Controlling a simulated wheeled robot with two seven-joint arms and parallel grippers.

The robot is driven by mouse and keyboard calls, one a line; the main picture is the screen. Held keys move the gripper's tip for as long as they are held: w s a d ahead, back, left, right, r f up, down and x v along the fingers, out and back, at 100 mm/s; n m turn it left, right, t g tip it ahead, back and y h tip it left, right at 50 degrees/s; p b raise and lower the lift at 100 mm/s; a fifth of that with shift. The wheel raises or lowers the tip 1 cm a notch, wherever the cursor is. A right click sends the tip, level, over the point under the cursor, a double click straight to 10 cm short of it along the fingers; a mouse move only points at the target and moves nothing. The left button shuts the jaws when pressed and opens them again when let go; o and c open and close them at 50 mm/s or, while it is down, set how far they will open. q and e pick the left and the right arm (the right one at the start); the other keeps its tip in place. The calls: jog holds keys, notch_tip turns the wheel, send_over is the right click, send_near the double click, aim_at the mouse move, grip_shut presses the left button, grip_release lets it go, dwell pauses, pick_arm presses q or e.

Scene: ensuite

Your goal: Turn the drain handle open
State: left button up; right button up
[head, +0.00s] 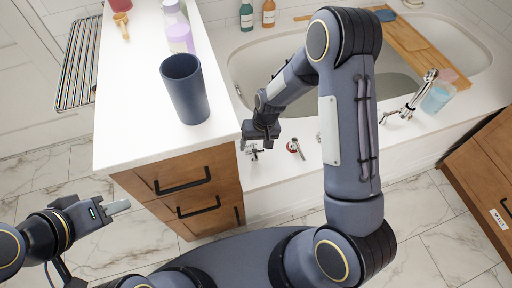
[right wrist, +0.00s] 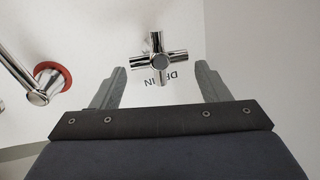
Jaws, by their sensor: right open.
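The drain handle (right wrist: 160,62) is a chrome cross-shaped knob on the white tub deck, with partly covered "DRAIN" lettering beside it. In the head view the drain handle (head: 252,151) shows just below my right gripper (head: 258,139). In the right wrist view my right gripper (right wrist: 160,80) is open, with one finger on each side of the handle and clear gaps to both. I cannot tell how far the fingertips are above the deck. My left gripper (head: 117,207) is over the floor at the lower left, far from the handle; its finger gap is not clear.
A chrome lever with a red ring (right wrist: 50,78) stands left of the drain handle in the wrist view. A wooden drawer cabinet (head: 150,185) with a white top is close beside my right gripper. A blue cup (head: 186,90) stands on that top. The bathtub (head: 262,55) lies behind.

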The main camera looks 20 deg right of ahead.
aim_at(254, 148)
jog(key=shift+a+f, duration=0.15)
jog(key=shift+f, duration=0.75)
jog(key=shift+a+f, duration=0.1)
jog(key=shift+f, duration=0.75)
jog(key=c, duration=0.7)
jog(key=shift+w+a+f+n+b, duration=0.1)
jog(key=shift+f+n+b, duration=0.1)
jog(key=shift+n+b, duration=0.45)
jog(key=shift+r, duration=0.25)
jog(key=o, duration=0.7)
